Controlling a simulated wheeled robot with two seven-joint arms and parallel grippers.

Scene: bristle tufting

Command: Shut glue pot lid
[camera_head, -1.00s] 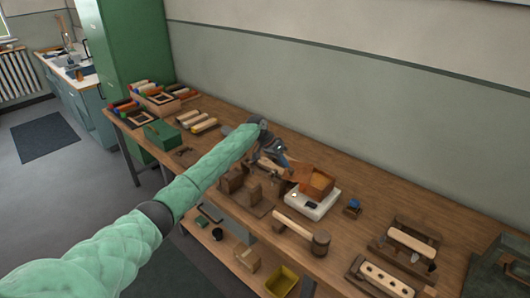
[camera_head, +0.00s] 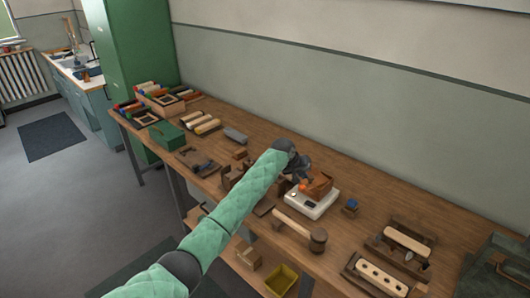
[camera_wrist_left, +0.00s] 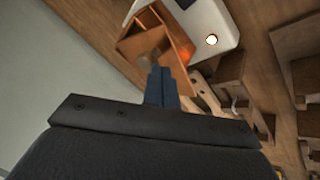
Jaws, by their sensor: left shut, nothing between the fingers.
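The copper-coloured glue pot (camera_head: 319,183) sits on a white base unit (camera_head: 312,204) on the workbench. In the left wrist view the pot (camera_wrist_left: 130,47) shows as a copper box with a visible interior, beside the white base (camera_wrist_left: 207,20). I cannot clearly make out the lid's angle. My left gripper (camera_head: 303,177) is at the pot's left side and hides part of it. In the left wrist view its fingers (camera_wrist_left: 161,80) are together and empty, with their tips at the pot's near edge. I cannot tell whether they touch it. My right gripper is not in view.
A wooden mallet (camera_head: 297,228) lies in front of the base. A small box with a blue top (camera_head: 351,206) stands to its right. Wooden block fixtures (camera_head: 234,178) are left of my forearm. Bare bench lies behind the pot, towards the wall.

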